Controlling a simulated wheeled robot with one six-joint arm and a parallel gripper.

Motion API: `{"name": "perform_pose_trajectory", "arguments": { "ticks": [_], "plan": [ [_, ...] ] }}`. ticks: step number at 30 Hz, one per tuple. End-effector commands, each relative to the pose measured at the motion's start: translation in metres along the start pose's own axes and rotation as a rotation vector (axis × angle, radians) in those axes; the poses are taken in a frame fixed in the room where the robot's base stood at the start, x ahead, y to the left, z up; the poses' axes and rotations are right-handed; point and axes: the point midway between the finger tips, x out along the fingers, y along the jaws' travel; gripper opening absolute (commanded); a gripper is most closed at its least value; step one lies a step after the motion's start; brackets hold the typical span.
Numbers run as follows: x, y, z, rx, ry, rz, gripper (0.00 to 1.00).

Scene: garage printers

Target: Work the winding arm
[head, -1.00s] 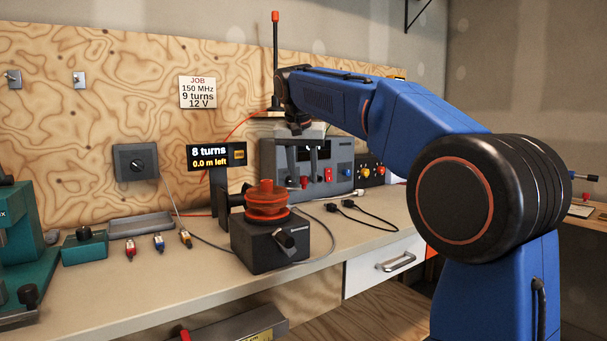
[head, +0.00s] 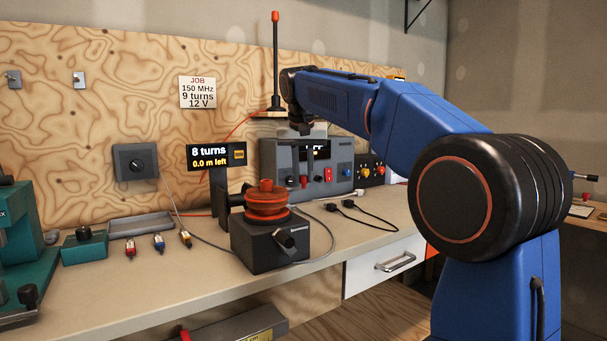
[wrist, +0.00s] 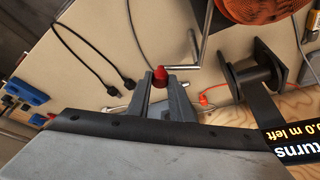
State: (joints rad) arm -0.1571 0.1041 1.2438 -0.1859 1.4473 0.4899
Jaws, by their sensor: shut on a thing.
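The winder is a black block (head: 272,243) on the bench with an orange-red spool (head: 266,203) on top; the coil also shows at the top right of the wrist view (wrist: 250,9). A bent metal rod (wrist: 206,35), apparently the winding arm, runs beside the spool toward a red knob (wrist: 160,76). My gripper (wrist: 161,84) is shut on this red knob. In the head view, my gripper (head: 302,130) is behind and above the winder, and its fingertips are hard to make out. The display (head: 210,157) reads 8 turns and 0.0 m left.
A job card (head: 198,92) reads 150 MHz, 9 turns, 12 V. A grey power supply (head: 330,178) stands behind my gripper. Black leads (head: 365,213) lie right of the winder.

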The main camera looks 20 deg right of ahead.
Motion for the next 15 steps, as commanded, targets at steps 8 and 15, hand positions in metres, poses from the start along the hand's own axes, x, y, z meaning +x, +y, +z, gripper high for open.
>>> {"name": "perform_pose_trajectory", "arguments": {
  "ticks": [8,15],
  "plan": [
    [0.006,-0.002,-0.015,-0.214,0.002,-0.090,0.00],
    [0.011,-0.009,-0.027,-0.425,0.002,-0.178,0.00]
  ]
}}
